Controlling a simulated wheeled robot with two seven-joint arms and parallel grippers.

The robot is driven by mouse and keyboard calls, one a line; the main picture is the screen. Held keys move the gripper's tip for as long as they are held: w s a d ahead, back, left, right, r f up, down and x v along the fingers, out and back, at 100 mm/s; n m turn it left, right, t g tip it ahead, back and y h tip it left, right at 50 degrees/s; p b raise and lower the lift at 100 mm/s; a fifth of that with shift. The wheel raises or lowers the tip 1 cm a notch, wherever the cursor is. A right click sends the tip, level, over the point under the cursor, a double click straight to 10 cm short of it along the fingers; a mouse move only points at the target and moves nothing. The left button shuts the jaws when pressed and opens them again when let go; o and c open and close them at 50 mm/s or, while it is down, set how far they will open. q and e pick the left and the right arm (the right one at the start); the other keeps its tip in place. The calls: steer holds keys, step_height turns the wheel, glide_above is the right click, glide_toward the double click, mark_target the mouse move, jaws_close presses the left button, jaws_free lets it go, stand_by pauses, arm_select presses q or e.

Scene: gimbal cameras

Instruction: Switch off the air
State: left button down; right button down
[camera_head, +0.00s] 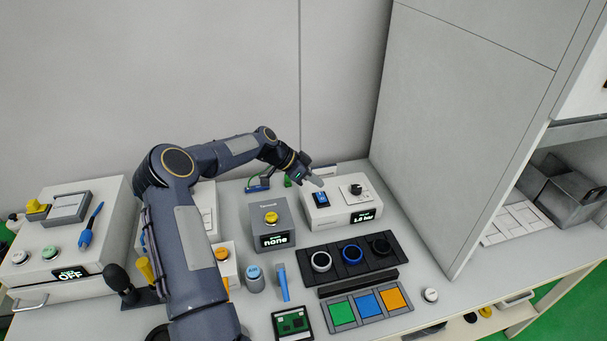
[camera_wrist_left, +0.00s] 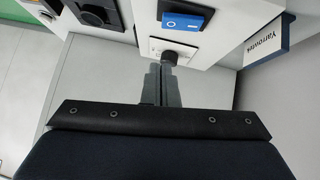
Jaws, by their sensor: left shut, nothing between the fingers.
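The white box (camera_head: 345,205) at the back right of the bench carries a blue rocker switch (camera_head: 321,199), a black knob (camera_head: 356,189) and a small dark display (camera_head: 363,216) that seems to give a pressure in bar. My left gripper (camera_head: 317,182) is shut and empty, just behind and above the blue switch. In the left wrist view the shut fingers (camera_wrist_left: 163,62) point towards a small dark round part (camera_wrist_left: 170,57) on a white plate; I cannot tell if they touch it. The blue switch (camera_wrist_left: 187,20) shows beyond them, apart from the fingertips. My right gripper is not in view.
A grey box (camera_head: 270,222) with a yellow button and a display reading "none" stands left of the white box. A dark rack (camera_head: 350,256) with three rings lies in front. A tall grey panel (camera_head: 465,110) rises close on the right. A sign (camera_wrist_left: 268,40) stands behind.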

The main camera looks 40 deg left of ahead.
mark_target(323, 200)
arm_select(q)
steer(key=shift+w+d+f, duration=0.1)
steer(key=shift+d+f, duration=0.1)
steer(key=shift+f, duration=0.65)
steer(key=shift+w+d+f, duration=0.1)
steer(key=shift+d+f, duration=0.15)
steer(key=shift+f, duration=0.6)
steer(key=shift+d+f, duration=0.2)
steer(key=shift+f, duration=0.65)
steer(key=f+b, duration=0.1)
steer(key=b, duration=0.2)
steer(key=shift+s+f+y+b, duration=0.1)
steer(key=shift+f+y+b, duration=0.15)
steer(key=shift+y+b, duration=0.05)
steer(key=shift+d+r, duration=0.1)
steer(key=shift+r, duration=0.25)
steer(key=shift+s+d+r, duration=0.1)
steer(key=shift+a, duration=0.2)
steer(key=shift+w+a+r, duration=0.3)
steer(key=shift+w+a, duration=0.1)
steer(key=shift+w, duration=0.15)
